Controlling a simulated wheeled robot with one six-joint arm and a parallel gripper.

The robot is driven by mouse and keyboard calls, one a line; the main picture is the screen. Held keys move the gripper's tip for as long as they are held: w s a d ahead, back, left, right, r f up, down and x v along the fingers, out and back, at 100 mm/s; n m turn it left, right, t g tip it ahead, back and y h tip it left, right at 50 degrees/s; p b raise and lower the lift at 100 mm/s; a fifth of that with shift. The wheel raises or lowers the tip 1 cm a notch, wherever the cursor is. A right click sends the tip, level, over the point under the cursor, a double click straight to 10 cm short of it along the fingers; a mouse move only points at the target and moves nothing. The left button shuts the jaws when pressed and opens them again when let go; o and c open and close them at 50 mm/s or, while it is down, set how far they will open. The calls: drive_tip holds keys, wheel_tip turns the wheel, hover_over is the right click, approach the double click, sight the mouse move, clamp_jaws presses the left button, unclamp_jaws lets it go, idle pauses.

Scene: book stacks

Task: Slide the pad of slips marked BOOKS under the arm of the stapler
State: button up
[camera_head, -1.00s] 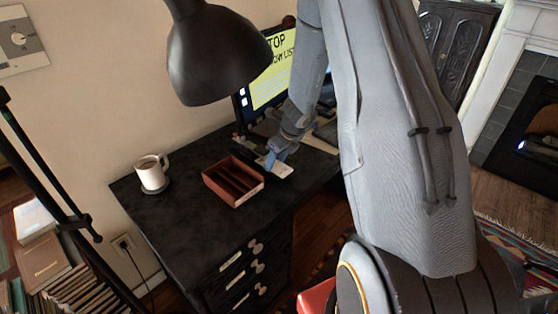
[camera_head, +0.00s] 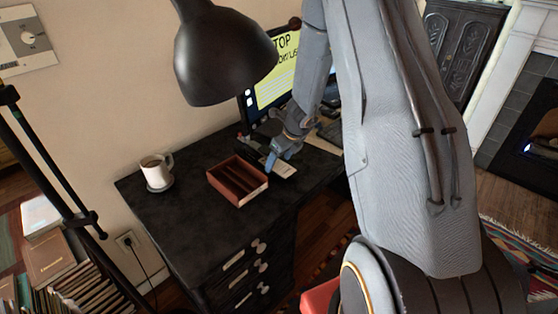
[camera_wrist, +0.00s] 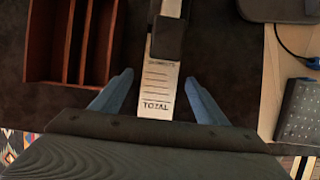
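In the wrist view a long white slip pad (camera_wrist: 158,88) lies on the dark desk. Its near end reads TOTAL; a heading line near the dark part is too small to read. A black part, seemingly the stapler (camera_wrist: 168,38), crosses over the pad's far portion, and a pale strip shows beyond it. I cannot tell whether they touch. My gripper (camera_wrist: 158,78) is open, with one blue finger on each side of the pad and gaps between. In the head view my gripper (camera_head: 283,150) is low over the desk by the white pad (camera_head: 285,170).
A red-brown divided tray (camera_wrist: 28,60) is left of the pad; it also shows in the head view (camera_head: 238,200). A dark keyboard-like device (camera_wrist: 300,112) lies right. A mug (camera_head: 157,171), lamp (camera_head: 220,60) and monitor (camera_head: 268,85) surround the desk.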

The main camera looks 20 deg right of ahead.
drive_tip(key=shift+r, duration=0.1)
drive_tip(key=v, duration=0.7)
drive_tip(key=shift+s+r, duration=0.2)
drive_tip(key=shift+r, duration=0.05)
